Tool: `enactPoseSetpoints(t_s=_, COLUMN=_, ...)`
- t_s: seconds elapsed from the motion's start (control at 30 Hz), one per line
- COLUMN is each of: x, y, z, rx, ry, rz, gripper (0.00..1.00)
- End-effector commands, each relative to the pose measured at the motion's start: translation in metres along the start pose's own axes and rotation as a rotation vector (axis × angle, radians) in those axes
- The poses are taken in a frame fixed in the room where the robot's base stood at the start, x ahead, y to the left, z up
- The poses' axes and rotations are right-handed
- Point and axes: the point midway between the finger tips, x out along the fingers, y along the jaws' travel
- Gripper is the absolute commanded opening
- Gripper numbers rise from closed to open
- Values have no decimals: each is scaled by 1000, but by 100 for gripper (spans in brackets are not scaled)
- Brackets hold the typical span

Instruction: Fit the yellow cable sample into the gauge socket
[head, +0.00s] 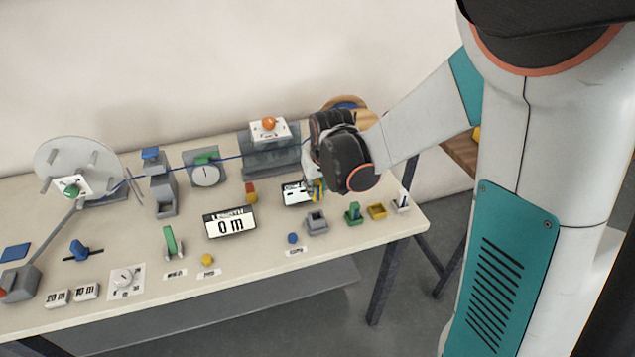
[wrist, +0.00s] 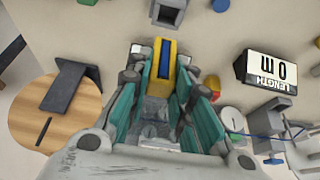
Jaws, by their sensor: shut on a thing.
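The yellow cable sample (wrist: 164,52), a yellow block with a blue stripe along it, sits between the fingers of my gripper (wrist: 161,76) in the wrist view. The gripper is shut on it, and its far end sticks out past the fingertips. In the head view the sample (head: 319,194) shows only partly below my dark gripper (head: 318,184). The grey gauge socket (wrist: 168,14), a square block with a dark opening, is just beyond the sample's end in the wrist view. In the head view the socket (head: 317,224) stands on the bench, apart from and in front of the sample.
Right of the socket stand a green piece (head: 354,214), a yellow open box (head: 377,211) and a white-grey piece (head: 401,203). A length display (head: 230,223) reads 0 m at left. A blue button (head: 292,238) lies near the socket. A wooden disc (wrist: 85,110) is beside my gripper.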

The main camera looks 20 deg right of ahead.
Motion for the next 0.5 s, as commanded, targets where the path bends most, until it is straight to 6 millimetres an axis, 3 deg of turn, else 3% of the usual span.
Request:
enactPoseSetpoints(t_s=0.23, x=1, y=0, z=0, rx=0, ry=0, rz=0, gripper=0)
enactPoseSetpoints(t_s=0.5, x=16, y=0, z=7, rx=0, ry=0, rz=0, gripper=0)
